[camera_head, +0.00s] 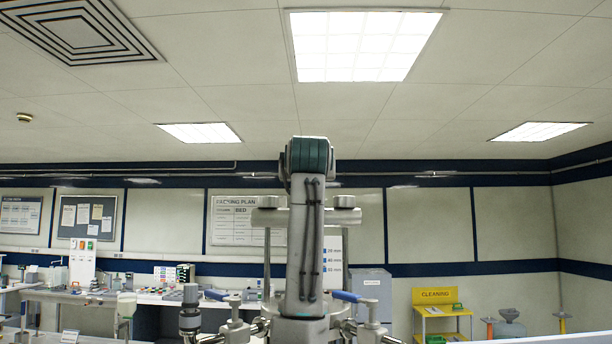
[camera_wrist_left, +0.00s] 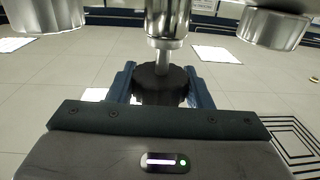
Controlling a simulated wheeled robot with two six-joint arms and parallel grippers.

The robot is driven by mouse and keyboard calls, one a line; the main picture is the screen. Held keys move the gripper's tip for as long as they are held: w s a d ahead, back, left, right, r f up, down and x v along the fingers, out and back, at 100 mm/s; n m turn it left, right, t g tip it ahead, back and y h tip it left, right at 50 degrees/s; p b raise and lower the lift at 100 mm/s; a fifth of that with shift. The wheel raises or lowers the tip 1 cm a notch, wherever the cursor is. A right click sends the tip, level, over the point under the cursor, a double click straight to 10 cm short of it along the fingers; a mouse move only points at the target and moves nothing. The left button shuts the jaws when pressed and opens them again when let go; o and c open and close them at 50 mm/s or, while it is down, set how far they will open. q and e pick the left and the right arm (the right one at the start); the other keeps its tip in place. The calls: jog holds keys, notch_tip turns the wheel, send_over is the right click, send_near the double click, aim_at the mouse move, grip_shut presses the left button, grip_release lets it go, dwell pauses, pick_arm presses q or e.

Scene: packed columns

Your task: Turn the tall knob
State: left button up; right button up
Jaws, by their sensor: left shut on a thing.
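The tall knob (camera_wrist_left: 160,86) shows in the left wrist view as a dark, ridged round grip on a bright metal stem. The two dark blue fingers of my left gripper (camera_wrist_left: 160,76) stand on either side of it, shut on it. In the head view my raised arm fills the middle, and the knob and the gripper's fingers are hidden behind it. Whether the knob has turned cannot be told. My right gripper is in neither view.
Metal cylinders (camera_wrist_left: 274,28) flank the stem close to my left gripper. A workbench (camera_head: 150,299) stands at the left, and a yellow cleaning stand (camera_head: 436,297) at the right.

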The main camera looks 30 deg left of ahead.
pick_arm(q)
jog(key=n+g+y+p, duration=0.1)
jog(key=n+g+y, duration=0.5)
jog(key=g, duration=0.1)
jog(key=shift+g, duration=0.4)
jog(key=n+g, duration=0.2)
jog(key=g, duration=0.2)
jog(key=n+g+y, duration=0.1)
jog(key=n+g, duration=0.2)
jog(key=g, duration=0.1)
jog(key=shift+n+y, duration=0.3)
jog(key=shift+n+g, duration=0.3)
jog(key=shift+g, duration=0.1)
jog(key=o, duration=1)
jog(key=shift+d, duration=0.1)
jog(key=d, duration=0.7)
jog(key=w+d, duration=0.1)
jog(key=d, duration=0.2)
jog(key=shift+d, duration=0.25)
